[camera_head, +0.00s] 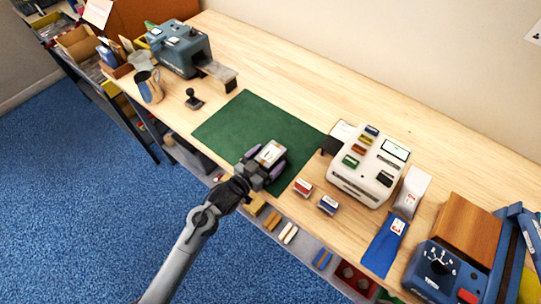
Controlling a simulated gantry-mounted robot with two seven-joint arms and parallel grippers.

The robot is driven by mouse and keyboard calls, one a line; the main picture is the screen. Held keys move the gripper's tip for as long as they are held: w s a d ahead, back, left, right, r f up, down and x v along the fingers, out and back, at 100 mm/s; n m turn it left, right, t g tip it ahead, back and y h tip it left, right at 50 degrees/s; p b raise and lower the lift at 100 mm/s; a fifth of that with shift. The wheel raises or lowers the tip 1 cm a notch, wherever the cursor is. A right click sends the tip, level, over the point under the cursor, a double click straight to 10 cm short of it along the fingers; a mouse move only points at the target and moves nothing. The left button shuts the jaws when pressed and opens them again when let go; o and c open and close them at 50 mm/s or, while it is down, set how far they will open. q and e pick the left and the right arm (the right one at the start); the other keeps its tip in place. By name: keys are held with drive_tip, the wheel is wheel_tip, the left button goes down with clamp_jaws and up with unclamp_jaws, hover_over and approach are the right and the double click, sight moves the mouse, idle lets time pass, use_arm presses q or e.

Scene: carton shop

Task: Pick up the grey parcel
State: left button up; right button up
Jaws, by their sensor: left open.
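The grey parcel (271,151), a small box with a pale label on top, sits at the front right part of the green mat (235,122). My left gripper (264,161) reaches in from the front edge of the table. Its jaws are open, with one purple-tipped finger on each side of the parcel's near part. I cannot tell whether either finger touches the parcel. The gripper body hides the parcel's near side. My right gripper is not in view.
Small red-labelled and blue-labelled boxes (328,205) lie right of the mat, before a white machine (368,166). A blue-grey machine (180,48), a mug (149,87) and a stamp (193,99) stand at left. The back of the wooden table (290,65) is clear.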

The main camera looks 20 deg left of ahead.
use_arm(q)
drive_tip(key=shift+x, duration=0.9)
drive_tip(key=c, duration=1.2)
